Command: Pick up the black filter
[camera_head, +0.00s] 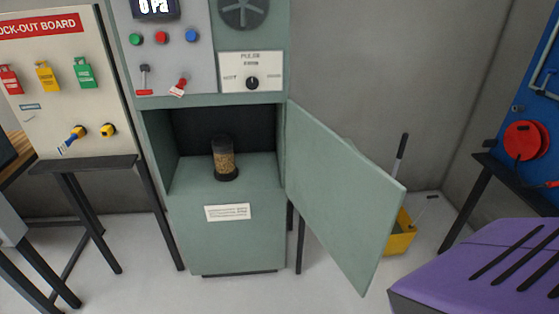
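A small upright cylinder (224,160) stands on the floor of the green cabinet's (226,233) open compartment. It has a dark top, a clear middle with brown grainy contents and a black base. It is the only thing I see in the compartment; I cannot tell whether it is the black filter. No separate black filter is plainly visible. The compartment's back is dark. Neither of my grippers is in view.
The cabinet door (340,190) stands open to the right. A lock-out board (60,110) and a dark shelf (82,164) are at left. A yellow bucket (400,238) stands behind the door. A purple slotted surface (470,262) fills the lower right. Floor in front is clear.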

